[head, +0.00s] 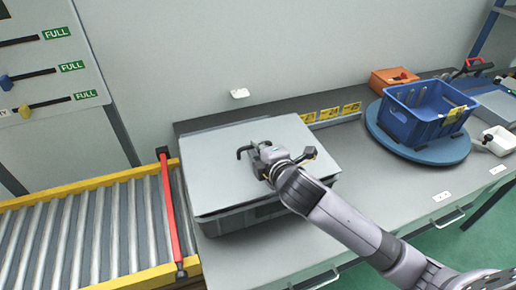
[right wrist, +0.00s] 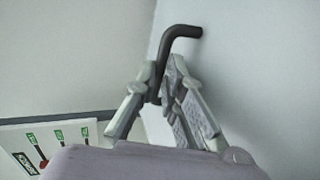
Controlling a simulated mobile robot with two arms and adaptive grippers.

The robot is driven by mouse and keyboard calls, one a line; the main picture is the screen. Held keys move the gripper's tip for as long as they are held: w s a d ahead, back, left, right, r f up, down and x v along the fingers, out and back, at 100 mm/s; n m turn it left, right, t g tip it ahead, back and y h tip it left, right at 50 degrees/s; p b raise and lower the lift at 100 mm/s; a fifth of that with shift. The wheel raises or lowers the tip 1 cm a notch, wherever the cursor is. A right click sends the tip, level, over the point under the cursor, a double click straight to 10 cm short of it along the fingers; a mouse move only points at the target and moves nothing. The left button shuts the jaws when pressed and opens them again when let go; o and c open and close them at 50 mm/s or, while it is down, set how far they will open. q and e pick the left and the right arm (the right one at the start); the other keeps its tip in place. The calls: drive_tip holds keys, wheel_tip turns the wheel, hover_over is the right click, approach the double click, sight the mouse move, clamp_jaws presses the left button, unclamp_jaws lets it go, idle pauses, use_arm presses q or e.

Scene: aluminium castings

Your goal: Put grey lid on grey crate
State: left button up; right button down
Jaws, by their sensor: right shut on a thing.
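The flat grey lid (head: 215,180) lies level over the grey crate (head: 232,220), which stands on the workbench near its left end. The lid covers the crate's opening, so the inside is hidden. A dark line runs under the lid's front edge; I cannot tell whether lid and crate touch all round. My right gripper (head: 257,158) is shut on the lid's dark bent handle (head: 242,151). In the right wrist view, the fingers (right wrist: 164,82) close around one leg of the handle (right wrist: 180,31). My left gripper is not in view.
A roller conveyor (head: 95,235) with yellow rails and a red bar (head: 173,220) adjoins the bench on the left. A blue crate (head: 415,118) stands on a round blue turntable (head: 450,155) at right. An orange box (head: 385,80) is behind. The bench (head: 385,195) is clear between.

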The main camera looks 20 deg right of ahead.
drive_tip(key=shift+p, duration=0.4)
drive_tip(key=shift+p, duration=0.55)
idle(1.0)
drive_tip(key=shift+f+b, duration=0.4)
drive_tip(key=shift+f, duration=0.6)
drive_tip(key=c, duration=1.6)
unclamp_jaws()
